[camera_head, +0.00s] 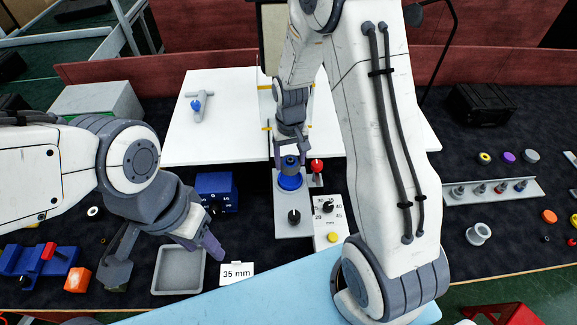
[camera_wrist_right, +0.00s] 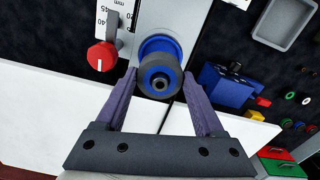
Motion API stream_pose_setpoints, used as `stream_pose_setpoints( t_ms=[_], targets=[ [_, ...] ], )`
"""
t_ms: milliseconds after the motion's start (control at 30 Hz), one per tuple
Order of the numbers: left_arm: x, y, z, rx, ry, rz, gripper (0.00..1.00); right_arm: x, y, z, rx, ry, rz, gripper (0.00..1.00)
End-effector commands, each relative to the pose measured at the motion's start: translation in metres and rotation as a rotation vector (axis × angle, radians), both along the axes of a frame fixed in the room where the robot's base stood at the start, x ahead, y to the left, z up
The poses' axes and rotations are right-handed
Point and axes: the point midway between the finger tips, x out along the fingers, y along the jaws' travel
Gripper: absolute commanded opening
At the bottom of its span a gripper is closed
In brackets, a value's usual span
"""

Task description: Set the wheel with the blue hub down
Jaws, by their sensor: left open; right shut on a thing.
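The wheel with the blue hub (camera_wrist_right: 160,84) has a dark grey tyre and a blue ring; in the head view (camera_head: 290,161) it is small and partly covered. My right gripper (camera_wrist_right: 160,88) is shut on it, with a purple finger on either side. The wheel is over a round blue piece (camera_head: 290,181) on a light grey plate (camera_head: 294,224). Whether the wheel touches the blue piece I cannot tell. My left gripper (camera_head: 165,252) is open and empty, its fingers spread near the grey tray (camera_head: 179,271).
A blue box (camera_head: 217,192) is to the left. A white panel with dials (camera_head: 330,222) and a "35 mm" card (camera_head: 237,273) are nearby. A rail with pegs (camera_head: 491,190) lies right.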

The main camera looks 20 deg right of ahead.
Motion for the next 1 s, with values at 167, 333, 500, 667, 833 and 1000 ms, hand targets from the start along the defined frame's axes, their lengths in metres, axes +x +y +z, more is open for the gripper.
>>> stream_pose_setpoints(
  t_ms=[167,333,500,667,833,1000],
  targets=[
    [0.000,0.000,0.008,0.000,0.000,-0.001,0.50,0.000,0.001,-0.016,0.000,0.003,0.001,0.13],
    [0.000,0.000,0.015,0.000,0.000,-0.001,0.50,0.000,0.002,-0.040,0.000,0.002,0.002,0.13],
    [0.000,0.000,0.016,0.000,0.000,-0.001,0.50,0.001,0.002,-0.047,0.000,-0.003,0.003,0.13],
    [0.000,0.000,0.015,0.000,0.000,-0.001,0.50,0.001,0.002,-0.047,0.000,-0.003,0.004,0.13],
    [0.000,0.000,0.011,0.000,0.000,-0.001,0.50,0.001,0.003,-0.053,0.000,-0.002,0.004,0.13],
    [0.000,0.000,0.006,0.000,0.000,-0.001,0.50,0.001,0.003,-0.059,0.000,0.000,0.004,0.13]
  ],
)
